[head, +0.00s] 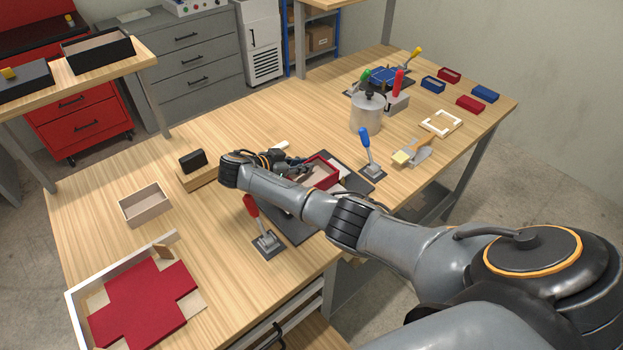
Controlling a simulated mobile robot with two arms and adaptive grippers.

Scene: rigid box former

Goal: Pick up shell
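My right arm reaches in from the right, and its gripper (292,163) is over the middle of the table. The gripper's fingers are small and partly hidden by my own wrist, so I cannot tell if they are open or shut. A red open box (324,173) with a pale inside sits just right of the fingers on a dark plate (293,226); I cannot tell whether they touch it. A plain beige open box (146,205) stands upright and apart at the left. I cannot tell which box is the shell. My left gripper is not in view.
A red-handled clamp (263,236) and a blue-handled clamp (369,152) flank the dark plate. A wooden block with a black top (194,161) is behind my wrist. A red cross-shaped sheet (140,305) lies front left; a metal pot (367,114) stands behind.

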